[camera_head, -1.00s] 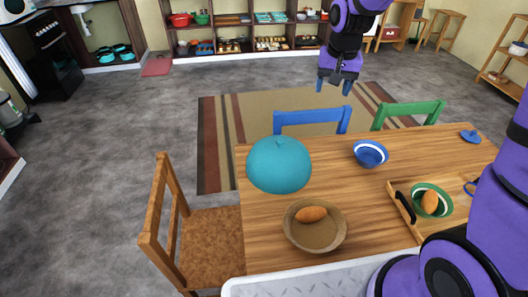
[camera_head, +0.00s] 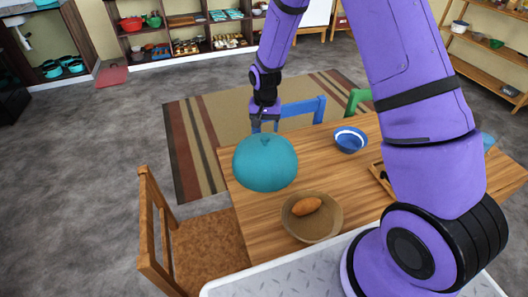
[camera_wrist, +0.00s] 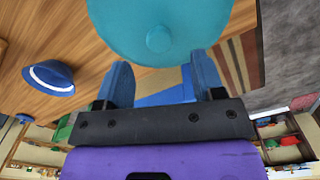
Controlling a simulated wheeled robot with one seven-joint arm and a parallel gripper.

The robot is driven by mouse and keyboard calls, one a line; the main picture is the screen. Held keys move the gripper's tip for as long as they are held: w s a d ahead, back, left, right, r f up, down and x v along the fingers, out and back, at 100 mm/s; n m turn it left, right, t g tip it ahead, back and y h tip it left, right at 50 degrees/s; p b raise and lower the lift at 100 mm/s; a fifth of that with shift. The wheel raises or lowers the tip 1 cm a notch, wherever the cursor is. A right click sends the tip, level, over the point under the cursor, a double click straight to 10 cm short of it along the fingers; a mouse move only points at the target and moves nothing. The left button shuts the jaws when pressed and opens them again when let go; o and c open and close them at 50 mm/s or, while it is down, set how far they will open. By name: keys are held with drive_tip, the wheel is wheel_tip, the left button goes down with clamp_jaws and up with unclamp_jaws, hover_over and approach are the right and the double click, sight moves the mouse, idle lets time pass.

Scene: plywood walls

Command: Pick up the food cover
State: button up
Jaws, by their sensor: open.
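The teal food cover (camera_head: 265,165) is a dome with a small knob on top. It sits at the left end of the wooden table, behind the brown bowl. In the wrist view the food cover (camera_wrist: 160,25) fills the top middle, its round knob facing the camera just beyond the fingertips. My gripper (camera_head: 264,124) is behind and above the cover, pointing down. In the wrist view my gripper (camera_wrist: 158,75) has its two blue fingers spread apart with nothing between them. The fingers look apart from the knob.
A brown bowl (camera_head: 329,222) with an orange-brown food item (camera_head: 306,206) stands in front of the cover. A tray (camera_head: 380,178) is partly hidden by my arm. Blue (camera_head: 304,109) and green (camera_head: 356,100) chairs stand behind the table; a wooden chair (camera_head: 155,230) stands left.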

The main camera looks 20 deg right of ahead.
sight(265, 137)
drive_tip(key=shift+f, duration=3.05)
clamp_jaws()
